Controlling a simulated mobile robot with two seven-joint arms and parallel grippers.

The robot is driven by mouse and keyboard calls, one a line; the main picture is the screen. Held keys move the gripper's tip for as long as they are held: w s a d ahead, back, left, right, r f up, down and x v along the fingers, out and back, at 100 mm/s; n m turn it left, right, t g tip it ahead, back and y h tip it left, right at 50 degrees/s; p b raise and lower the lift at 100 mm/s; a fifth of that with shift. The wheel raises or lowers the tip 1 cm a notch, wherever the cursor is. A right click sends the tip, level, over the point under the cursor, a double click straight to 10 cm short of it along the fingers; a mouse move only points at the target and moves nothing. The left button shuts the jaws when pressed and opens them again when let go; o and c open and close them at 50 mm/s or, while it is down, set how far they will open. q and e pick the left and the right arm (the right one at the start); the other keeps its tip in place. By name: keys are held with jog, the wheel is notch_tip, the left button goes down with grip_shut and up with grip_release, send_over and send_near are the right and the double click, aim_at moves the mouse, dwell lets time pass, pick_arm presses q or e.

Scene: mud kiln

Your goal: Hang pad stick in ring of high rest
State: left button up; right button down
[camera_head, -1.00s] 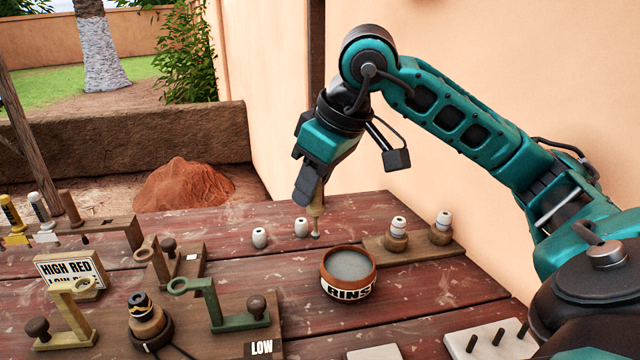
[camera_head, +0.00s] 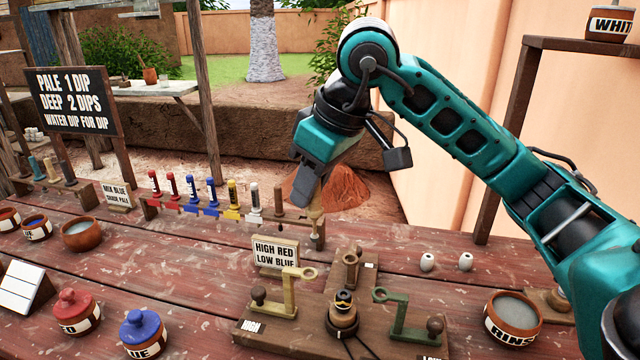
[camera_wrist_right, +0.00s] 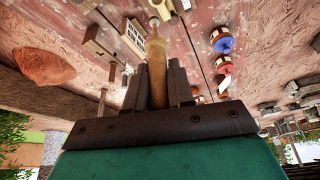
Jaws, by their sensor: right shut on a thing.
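My right gripper (camera_head: 310,190) is shut on the pad stick (camera_head: 316,222), a pale wooden stick hanging down below the fingers. In the wrist view the pad stick (camera_wrist_right: 156,65) points away from the fingers, its rounded pale tip farthest out. The high rest (camera_head: 285,300) is a yellowish stand with a round knob and an open ring (camera_head: 308,273), beside a HIGH label. The ring looks empty. The stick appears above and behind the rest in the picture, apart from it. My left gripper is not in view.
A green rest (camera_head: 405,315) with its own ring stands to the right. Between them is a dark round device (camera_head: 342,315). A HIGH RED LOW BLUE sign (camera_head: 276,253) stands behind. A rack of coloured sticks (camera_head: 212,207) lies back left; the rinse bowl (camera_head: 512,318) is at right.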

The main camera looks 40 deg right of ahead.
aim_at(309, 215)
jog(key=f+b, duration=0.1)
jog(key=f, duration=0.1)
jog(key=f+b, duration=0.1)
jog(key=b, duration=0.1)
jog(key=a+f+b, duration=0.1)
jog(key=f, duration=0.1)
jog(key=shift+w+f, duration=0.25)
jog(key=shift+f, duration=0.05)
pick_arm(q)
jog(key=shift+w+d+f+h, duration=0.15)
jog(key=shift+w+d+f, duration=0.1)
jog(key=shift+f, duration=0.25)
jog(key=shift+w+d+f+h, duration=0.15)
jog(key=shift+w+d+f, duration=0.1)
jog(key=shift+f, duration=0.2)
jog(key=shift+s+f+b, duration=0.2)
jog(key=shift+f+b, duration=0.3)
jog(key=shift+b, duration=0.05)
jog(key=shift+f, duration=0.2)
pick_arm(e)
jog(key=shift+f, duration=0.2)
pick_arm(q)
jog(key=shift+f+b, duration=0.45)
jog(key=shift+b, duration=0.2)
pick_arm(e)
jog(key=shift+f, duration=0.4)
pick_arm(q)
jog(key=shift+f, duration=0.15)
pick_arm(e)
jog(key=shift+f, duration=0.2)
